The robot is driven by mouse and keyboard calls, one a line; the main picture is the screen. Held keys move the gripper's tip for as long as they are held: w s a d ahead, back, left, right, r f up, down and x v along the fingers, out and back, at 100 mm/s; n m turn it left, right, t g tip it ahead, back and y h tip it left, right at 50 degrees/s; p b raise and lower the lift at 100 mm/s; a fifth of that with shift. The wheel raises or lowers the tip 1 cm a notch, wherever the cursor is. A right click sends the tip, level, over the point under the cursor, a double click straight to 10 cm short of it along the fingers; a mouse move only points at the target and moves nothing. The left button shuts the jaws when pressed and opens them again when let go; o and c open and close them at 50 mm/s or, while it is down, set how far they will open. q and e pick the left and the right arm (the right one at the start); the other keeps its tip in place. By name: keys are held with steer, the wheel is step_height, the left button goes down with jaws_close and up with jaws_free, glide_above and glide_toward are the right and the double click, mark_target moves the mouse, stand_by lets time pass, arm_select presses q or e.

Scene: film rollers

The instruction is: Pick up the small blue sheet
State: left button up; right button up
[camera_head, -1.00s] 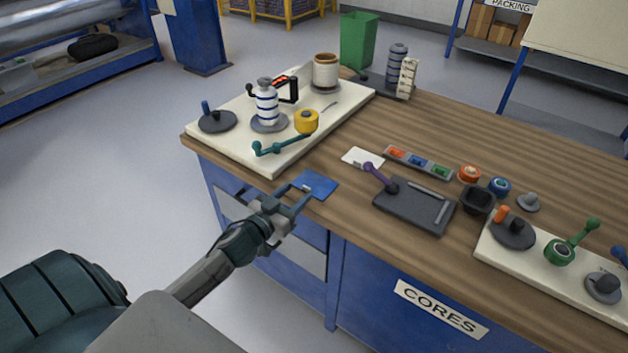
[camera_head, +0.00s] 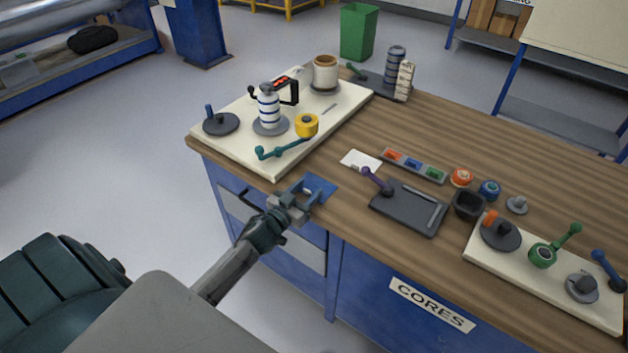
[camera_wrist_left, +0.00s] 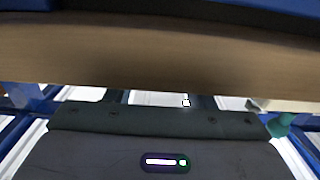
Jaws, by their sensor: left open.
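The small blue sheet (camera_head: 321,183) lies flat near the front edge of the wooden bench, right of the left cream board. My left gripper (camera_head: 316,187) is open, with its fingers reaching in over the sheet from the bench's front edge. The fingers partly cover the sheet, and I cannot tell whether they touch it. In the left wrist view the wooden bench edge (camera_wrist_left: 160,55) fills the upper part, with a dark blue band above it that I cannot identify for sure. My right gripper is not in view.
A white card (camera_head: 361,160) and a dark tray (camera_head: 408,210) with a purple handle lie right of the sheet.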

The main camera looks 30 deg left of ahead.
arm_select(q)
steer(key=shift+w, duration=0.4)
steer(key=c, duration=1.1)
steer(key=shift+o, duration=0.2)
